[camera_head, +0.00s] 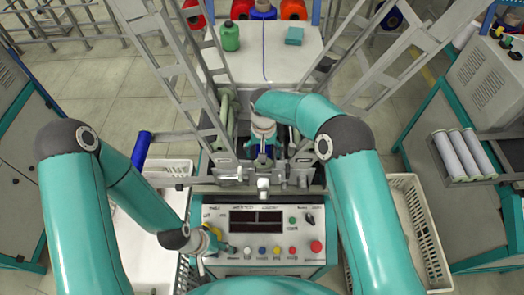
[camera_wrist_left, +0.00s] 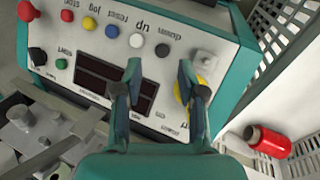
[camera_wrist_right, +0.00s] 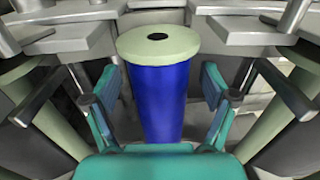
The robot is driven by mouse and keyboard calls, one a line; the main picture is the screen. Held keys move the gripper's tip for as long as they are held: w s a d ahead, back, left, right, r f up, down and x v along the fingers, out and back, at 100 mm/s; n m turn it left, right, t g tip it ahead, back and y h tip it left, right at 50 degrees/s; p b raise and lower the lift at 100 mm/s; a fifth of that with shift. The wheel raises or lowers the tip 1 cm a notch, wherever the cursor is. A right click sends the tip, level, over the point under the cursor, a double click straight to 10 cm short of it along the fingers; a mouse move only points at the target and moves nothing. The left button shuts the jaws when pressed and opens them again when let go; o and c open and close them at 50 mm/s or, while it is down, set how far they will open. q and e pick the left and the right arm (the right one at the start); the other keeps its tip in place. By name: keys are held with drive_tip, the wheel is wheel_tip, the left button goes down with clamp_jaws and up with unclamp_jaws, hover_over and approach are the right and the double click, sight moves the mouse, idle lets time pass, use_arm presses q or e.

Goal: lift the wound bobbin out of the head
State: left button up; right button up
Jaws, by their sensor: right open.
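The wound bobbin (camera_wrist_right: 158,105) is deep blue with a pale cream flange on its end. It sits in the winding head (camera_wrist_right: 70,40) among grey metal parts. In the right wrist view my right gripper (camera_wrist_right: 160,82) is open, with one finger on each side of the bobbin and a gap to it on both sides. In the head view my right gripper (camera_head: 263,148) hangs over the head and hides most of the bobbin. My left gripper (camera_head: 208,245) is at the left of the control panel (camera_head: 325,225). In the left wrist view it is open (camera_wrist_left: 160,72) and empty above the panel.
White crates stand beside the machine, left (camera_head: 170,165) and right (camera_head: 418,200). Grey ladder-like frames (camera_head: 180,70) rise on both sides of the head. Pale tubes (camera_head: 463,155) rest on the right machine.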

drive_tip(key=c, duration=1.4)
drive_tip(key=shift+c, duration=0.2)
drive_tip(key=shift+s+r, duration=0.25)
drive_tip(key=shift+r, duration=0.1)
drive_tip(key=shift+r+p, duration=1.6)
drive_tip(key=shift+r, duration=6.85)
